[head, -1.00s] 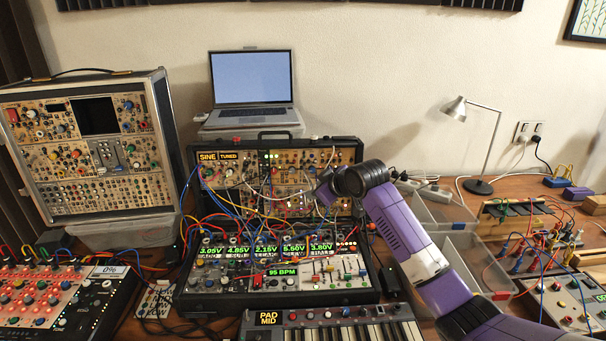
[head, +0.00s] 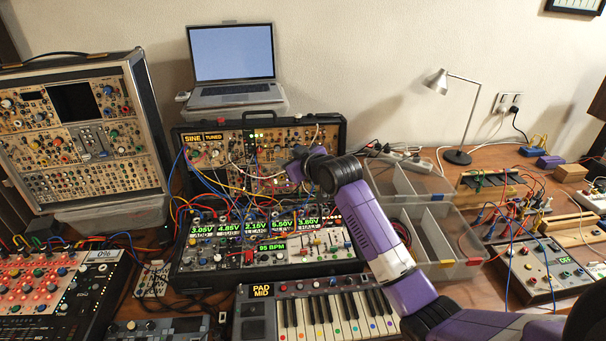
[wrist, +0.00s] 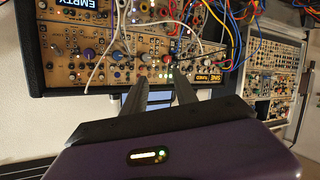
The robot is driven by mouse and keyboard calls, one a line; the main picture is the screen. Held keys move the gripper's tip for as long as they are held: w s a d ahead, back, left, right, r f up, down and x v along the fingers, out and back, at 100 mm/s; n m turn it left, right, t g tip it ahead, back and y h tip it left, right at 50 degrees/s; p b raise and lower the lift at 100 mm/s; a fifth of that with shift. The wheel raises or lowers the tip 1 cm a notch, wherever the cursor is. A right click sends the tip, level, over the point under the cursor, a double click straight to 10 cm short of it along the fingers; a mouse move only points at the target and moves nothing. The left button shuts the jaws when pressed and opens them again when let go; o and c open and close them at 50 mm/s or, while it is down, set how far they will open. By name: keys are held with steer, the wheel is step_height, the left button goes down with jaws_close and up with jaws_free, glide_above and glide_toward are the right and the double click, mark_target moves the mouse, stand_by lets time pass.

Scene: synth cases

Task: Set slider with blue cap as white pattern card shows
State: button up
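The middle synth case stands open, with a patched upper panel (head: 231,157) and a lower panel with a group of sliders (head: 325,239) at its right. The slider caps are too small for me to tell which is blue. A small white card or panel with dark marks (head: 152,281) is left of this case; its pattern is unreadable. My gripper (head: 297,168) is in front of the upper panel, apart from the sliders. In the wrist view, my gripper (wrist: 160,88) has its two fingers apart with nothing between them. The upper panel (wrist: 100,75) appears upside down beyond them.
Patch cables (head: 215,190) cross the middle case. A laptop (head: 233,65) stands behind it and a keyboard (head: 325,313) in front. Clear bins (head: 440,262) are at the right; a large synth case (head: 75,130) is at the left. Little table is bare.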

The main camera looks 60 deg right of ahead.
steer(key=d+r+p, duration=0.1)
steer(key=d+r, duration=0.1)
steer(key=n+g+y+p, duration=0.2)
steer(key=n+g+y, duration=0.4)
steer(key=n+g, duration=0.5)
glide_above(348, 243)
steer(key=shift+m+g, duration=0.8)
steer(key=f, duration=1.7)
steer(key=shift+w+d+f, duration=0.1)
steer(key=shift+w+d, duration=0.1)
steer(key=shift+w, duration=0.05)
steer(key=shift+s+a+n, duration=0.15)
steer(key=shift+s+n, duration=0.05)
steer(key=shift+n, duration=0.1)
steer(key=shift+f+p, duration=0.55)
steer(key=shift+f, duration=3.35)
steer(key=shift+c, duration=0.4)
jaws_close()
